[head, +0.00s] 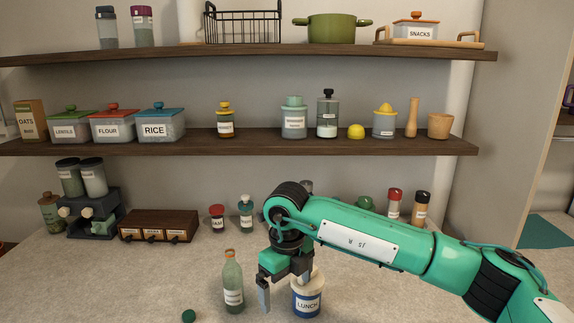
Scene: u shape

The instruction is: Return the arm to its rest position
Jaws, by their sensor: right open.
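My right arm (385,235) reaches in from the right across the counter. Its gripper (285,297) points down and is open, with nothing seen between its fingers. One finger hangs between a green glass bottle (233,285) and a white and blue container labelled LUNCH (307,300). The other finger is in front of or close to the LUNCH container; I cannot tell whether they touch. The bottle stands upright just left of the gripper. My left gripper is not in view.
A green cap (188,316) lies on the counter. Small jars (217,217), a wooden drawer box (158,226) and spice bottles (393,203) stand at the back, some partly hidden by my arm. Two loaded shelves (250,143) are above. The counter's left front is clear.

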